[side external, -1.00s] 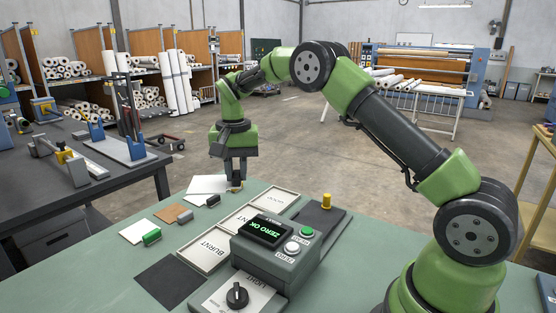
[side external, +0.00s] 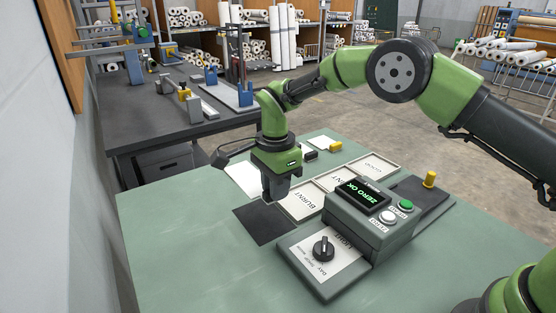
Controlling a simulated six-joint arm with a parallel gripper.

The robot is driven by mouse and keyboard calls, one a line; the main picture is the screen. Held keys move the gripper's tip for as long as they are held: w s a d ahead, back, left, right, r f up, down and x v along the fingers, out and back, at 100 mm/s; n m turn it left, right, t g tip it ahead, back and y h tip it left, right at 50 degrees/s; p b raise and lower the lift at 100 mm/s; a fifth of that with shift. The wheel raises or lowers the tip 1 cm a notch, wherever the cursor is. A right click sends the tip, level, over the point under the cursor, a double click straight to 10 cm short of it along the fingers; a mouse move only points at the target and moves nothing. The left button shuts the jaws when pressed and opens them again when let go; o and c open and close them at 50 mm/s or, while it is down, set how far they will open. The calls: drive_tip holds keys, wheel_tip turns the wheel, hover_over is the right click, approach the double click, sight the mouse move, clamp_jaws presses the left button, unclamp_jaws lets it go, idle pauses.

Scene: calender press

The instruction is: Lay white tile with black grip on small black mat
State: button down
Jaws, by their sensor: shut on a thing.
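My gripper (side external: 275,197) points down by the upper edge of the small black mat (side external: 262,226), on the green table. It is shut on the white tile (side external: 242,177), which extends to the left and behind the jaws. The tile's black grip is hidden by the jaws. I cannot tell how high the tile is above the table. The mat looks empty, though the jaws cover part of its upper edge.
Framed BURNT (side external: 298,201) and GOOD (side external: 376,164) areas lie right of the mat. A grey control box (side external: 372,222) showing ZERO OK stands nearby. Tiles with a dark grip (side external: 311,155) and a yellow grip (side external: 336,146) lie behind. The table's front left is clear.

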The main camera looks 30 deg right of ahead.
hover_over(276, 231)
drive_tip(key=shift+w+f, duration=0.1)
drive_tip(key=shift+f, duration=2.95)
drive_tip(key=shift+f, duration=0.1)
drive_tip(key=shift+f, duration=0.6)
drive_tip(key=shift+f, duration=0.65)
drive_tip(key=shift+c, duration=2.4)
unclamp_jaws()
drive_tip(key=shift+c, duration=0.2)
